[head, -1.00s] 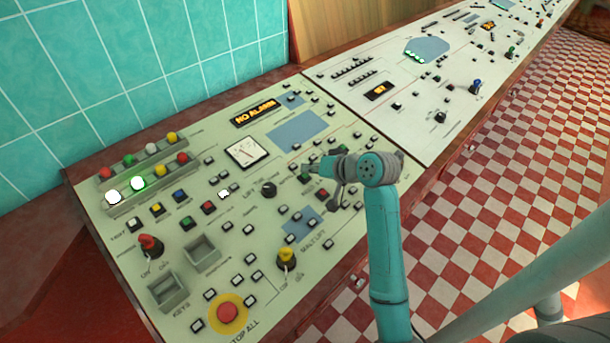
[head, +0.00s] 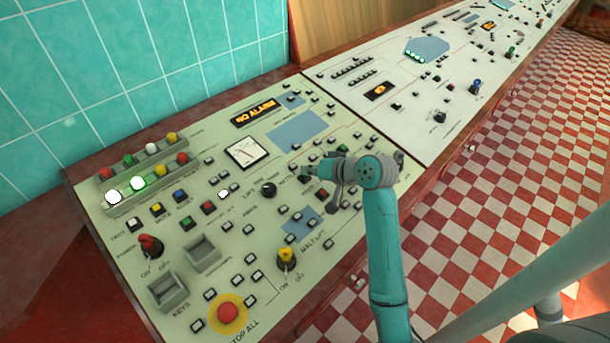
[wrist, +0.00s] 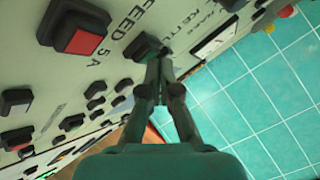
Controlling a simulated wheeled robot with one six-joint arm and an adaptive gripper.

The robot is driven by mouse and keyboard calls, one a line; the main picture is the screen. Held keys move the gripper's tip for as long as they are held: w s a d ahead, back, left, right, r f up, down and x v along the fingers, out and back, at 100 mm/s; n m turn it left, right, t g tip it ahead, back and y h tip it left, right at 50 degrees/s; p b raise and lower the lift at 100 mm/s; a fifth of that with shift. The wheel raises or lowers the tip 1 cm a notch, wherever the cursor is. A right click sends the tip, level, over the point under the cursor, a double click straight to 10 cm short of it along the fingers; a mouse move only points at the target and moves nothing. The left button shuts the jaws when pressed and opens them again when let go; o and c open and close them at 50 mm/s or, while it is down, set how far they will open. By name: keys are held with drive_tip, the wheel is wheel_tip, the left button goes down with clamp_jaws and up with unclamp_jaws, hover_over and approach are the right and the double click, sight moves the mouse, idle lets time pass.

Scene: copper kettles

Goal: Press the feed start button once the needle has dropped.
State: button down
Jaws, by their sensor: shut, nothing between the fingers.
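My gripper (wrist: 160,58) is shut and empty. In the wrist view its fingertips are right beside a dark green button (wrist: 143,46); I cannot tell whether they touch it. Lettering that begins "FEED" runs between this button and a large red button (wrist: 82,36). In the head view my gripper (head: 308,170) is low over the right part of the near panel, by the red button (head: 323,194), and hides part of the green one. The white needle gauge (head: 246,152) is left of my gripper; its needle is too small to read surely.
The near panel (head: 225,265) carries many small buttons, a black knob (head: 268,189), a yellow selector (head: 287,258) and a red stop button (head: 228,312). An amber display (head: 252,113) is above the gauge. A tiled wall (head: 130,70) stands behind.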

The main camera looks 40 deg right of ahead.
drive_tip(key=shift+f, duration=0.2)
idle(0.3)
drive_tip(key=shift+r, duration=0.1)
drive_tip(key=shift+s+r, duration=0.1)
drive_tip(key=shift+r, duration=0.55)
drive_tip(key=shift+r, duration=0.1)
drive_tip(key=r, duration=0.2)
drive_tip(key=s+r, duration=0.1)
drive_tip(key=r, duration=0.1)
drive_tip(key=shift+r, duration=0.35)
drive_tip(key=shift+s, duration=0.1)
idle(0.9)
